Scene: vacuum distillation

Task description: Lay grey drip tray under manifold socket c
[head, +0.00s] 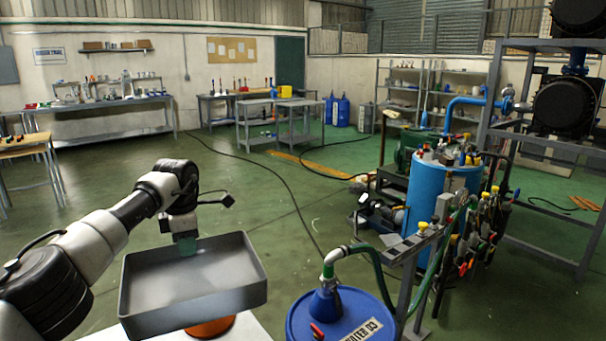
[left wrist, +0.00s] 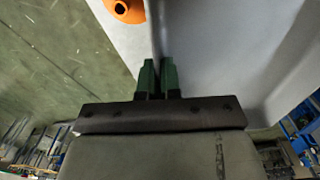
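The grey drip tray (head: 195,306) is a shallow rectangular pan held up at the lower left of the head view, open side up. My left gripper (head: 187,245) grips its far wall from above. In the left wrist view, the green fingers (left wrist: 158,78) close on both sides of the tray wall (left wrist: 215,50). The tray looks empty. A narrow metal rail (head: 415,243) with yellow-capped fittings and a green hose stands at right. I cannot tell which fitting is socket c. My right gripper is out of view.
A blue drum (head: 340,322) with a hose in its top stands right of the tray. A larger blue vessel (head: 440,190) ringed with tools is behind the rail. An orange part (head: 210,327) shows below the tray. Green floor (head: 270,235) is open beyond, crossed by black cables.

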